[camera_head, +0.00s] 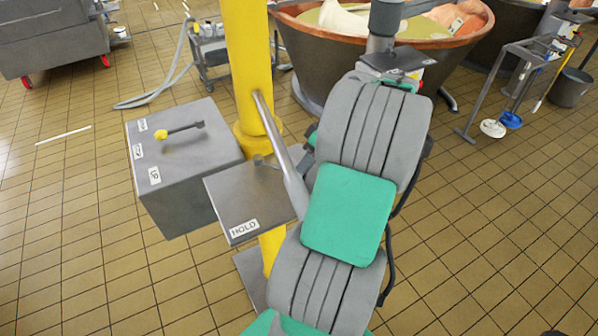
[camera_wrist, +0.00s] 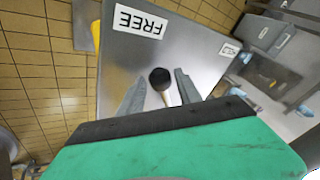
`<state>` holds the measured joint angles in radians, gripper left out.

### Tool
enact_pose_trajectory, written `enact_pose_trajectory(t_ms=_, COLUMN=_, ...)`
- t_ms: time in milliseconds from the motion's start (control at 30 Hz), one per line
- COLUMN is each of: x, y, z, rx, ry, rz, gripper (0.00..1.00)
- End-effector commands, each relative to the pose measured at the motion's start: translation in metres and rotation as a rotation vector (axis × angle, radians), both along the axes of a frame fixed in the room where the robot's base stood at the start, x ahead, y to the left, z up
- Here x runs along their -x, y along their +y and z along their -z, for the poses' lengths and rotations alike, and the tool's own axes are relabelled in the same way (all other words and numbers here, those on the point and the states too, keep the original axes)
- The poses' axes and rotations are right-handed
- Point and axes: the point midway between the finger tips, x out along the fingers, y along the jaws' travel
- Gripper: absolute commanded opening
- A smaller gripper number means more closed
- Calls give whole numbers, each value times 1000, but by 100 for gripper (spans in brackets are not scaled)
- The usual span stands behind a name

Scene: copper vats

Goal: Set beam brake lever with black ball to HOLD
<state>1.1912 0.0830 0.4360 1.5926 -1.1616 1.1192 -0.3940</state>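In the wrist view the lever's black ball (camera_wrist: 160,78) sits on a pale rod between the fingers of my gripper (camera_wrist: 160,92). The fingers are open, with gaps on both sides of the ball. The lever stands over a grey plate (camera_wrist: 165,45), on the side of the FREE label (camera_wrist: 140,22). A small label, seemingly HOLD (camera_wrist: 231,48), is at the plate's far right. In the head view the plate (camera_head: 235,195) shows its HOLD label (camera_head: 244,228) at the front edge. My arm hides the black ball, the FREE side and my fingers there.
A yellow column (camera_head: 248,60) stands behind the plate, with a slanted grey bar (camera_head: 280,150) close by. A grey box (camera_head: 185,165) with a yellow-knobbed lever (camera_head: 180,131) is left of the plate. A copper vat (camera_head: 310,50) stands behind. Tiled floor is open at front left.

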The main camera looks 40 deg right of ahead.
Motion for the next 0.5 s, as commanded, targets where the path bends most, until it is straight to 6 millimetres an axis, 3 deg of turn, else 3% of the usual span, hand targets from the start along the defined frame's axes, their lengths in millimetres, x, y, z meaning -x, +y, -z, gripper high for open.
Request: enact_pose_trajectory(t_ms=500, x=0, y=-1, z=0, rx=1, ry=0, rz=1, gripper=0)
